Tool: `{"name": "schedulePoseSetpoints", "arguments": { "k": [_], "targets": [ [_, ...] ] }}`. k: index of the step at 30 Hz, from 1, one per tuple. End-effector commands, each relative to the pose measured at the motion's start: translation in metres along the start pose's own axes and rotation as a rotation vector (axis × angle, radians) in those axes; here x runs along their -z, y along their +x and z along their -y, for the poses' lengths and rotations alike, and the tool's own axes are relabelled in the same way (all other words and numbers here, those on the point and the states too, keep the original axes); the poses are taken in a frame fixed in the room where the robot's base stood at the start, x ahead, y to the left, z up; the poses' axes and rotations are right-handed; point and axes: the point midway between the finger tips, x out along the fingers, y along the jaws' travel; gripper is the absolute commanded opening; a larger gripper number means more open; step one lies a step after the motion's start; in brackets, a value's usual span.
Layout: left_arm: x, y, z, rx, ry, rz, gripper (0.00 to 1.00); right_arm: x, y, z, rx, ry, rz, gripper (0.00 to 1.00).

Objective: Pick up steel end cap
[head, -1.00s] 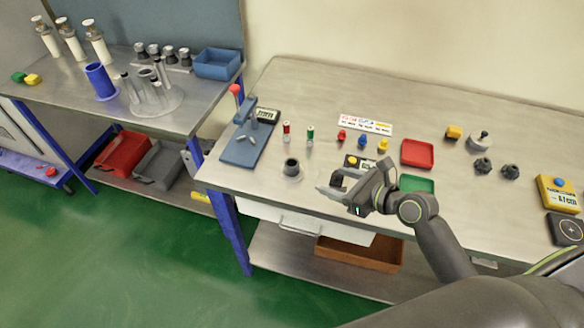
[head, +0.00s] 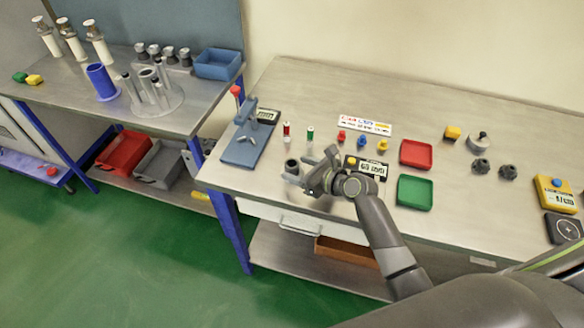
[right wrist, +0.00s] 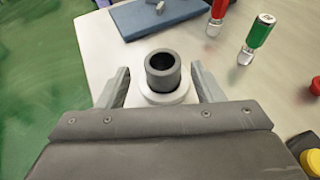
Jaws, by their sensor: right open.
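A dark grey hollow cylindrical piece (head: 291,165) stands upright on a pale round base near the front left of the right-hand bench. In the right wrist view this piece (right wrist: 162,74) and its base (right wrist: 160,98) show between the two fingers. I cannot tell for certain that it is the steel end cap. My right gripper (head: 308,168) is open and empty, with its fingers pointing left toward the piece. In the right wrist view the open jaws (right wrist: 160,78) lie either side of it, and contact is not clear. My left gripper is not in view.
A blue press fixture (head: 247,147) stands left of the piece. Red (head: 287,129) and green (head: 310,133) cylinders stand behind it.

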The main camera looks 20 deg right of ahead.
Motion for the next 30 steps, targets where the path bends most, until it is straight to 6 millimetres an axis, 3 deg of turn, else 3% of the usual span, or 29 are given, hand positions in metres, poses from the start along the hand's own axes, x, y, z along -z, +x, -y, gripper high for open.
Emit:
{"name": "schedulePoseSetpoints", "arguments": {
  "k": [9,18,30],
  "targets": [
    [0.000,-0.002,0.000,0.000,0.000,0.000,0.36,0.001,0.033,0.003,0.000,0.002,0.001,0.61],
    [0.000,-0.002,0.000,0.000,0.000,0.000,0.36,0.001,0.035,0.003,0.000,0.000,0.001,0.59],
    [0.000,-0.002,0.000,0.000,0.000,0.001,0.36,0.001,0.034,0.003,0.001,0.000,0.000,0.07]
  ]
}}
